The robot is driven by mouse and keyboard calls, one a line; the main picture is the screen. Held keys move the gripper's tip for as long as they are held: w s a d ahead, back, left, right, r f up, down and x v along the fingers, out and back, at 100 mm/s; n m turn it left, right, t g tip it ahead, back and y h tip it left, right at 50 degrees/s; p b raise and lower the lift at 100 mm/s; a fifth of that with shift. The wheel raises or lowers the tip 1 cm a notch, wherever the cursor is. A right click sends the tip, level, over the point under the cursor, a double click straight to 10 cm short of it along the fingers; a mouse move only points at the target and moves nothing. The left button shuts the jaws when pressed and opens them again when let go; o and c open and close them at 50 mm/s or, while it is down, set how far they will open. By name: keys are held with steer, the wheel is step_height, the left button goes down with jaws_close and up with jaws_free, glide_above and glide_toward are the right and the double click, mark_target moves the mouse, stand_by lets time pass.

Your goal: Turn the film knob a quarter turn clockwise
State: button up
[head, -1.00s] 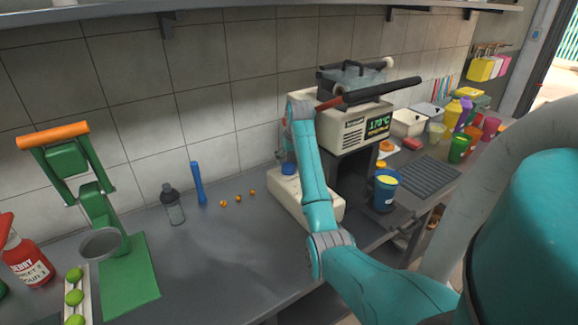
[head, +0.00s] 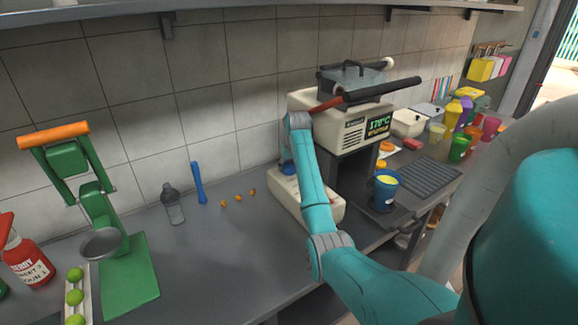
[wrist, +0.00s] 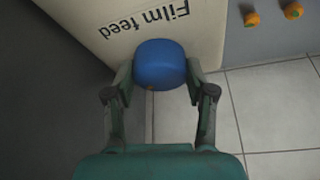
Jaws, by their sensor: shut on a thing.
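The blue film knob (wrist: 160,64) sits on the cream panel (wrist: 108,24) marked "Film feed" in the wrist view. My gripper (wrist: 160,76) is shut on the knob, with one finger against each side of it. In the head view a bit of the blue knob (head: 288,168) shows beside my arm, on the cream base of the sealing machine (head: 350,125). My arm hides most of the gripper there.
The machine's display reads 170°C, and a blue cup (head: 386,188) stands in its bay. To the left are small orange fruits (head: 238,198), a blue stick (head: 198,183), a grey bottle (head: 173,205) and a green press (head: 125,262). The counter between is clear.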

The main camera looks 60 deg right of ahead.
steer(key=shift+m, duration=0.4)
steer(key=m+g+h, duration=0.1)
steer(key=m, duration=0.2)
steer(key=shift+w+a, duration=0.1)
steer(key=shift+m+g, duration=0.8)
steer(key=shift+m, duration=1)
steer(key=o, duration=1.2)
steer(key=shift+c, duration=0.2)
steer(key=v, duration=1.2)
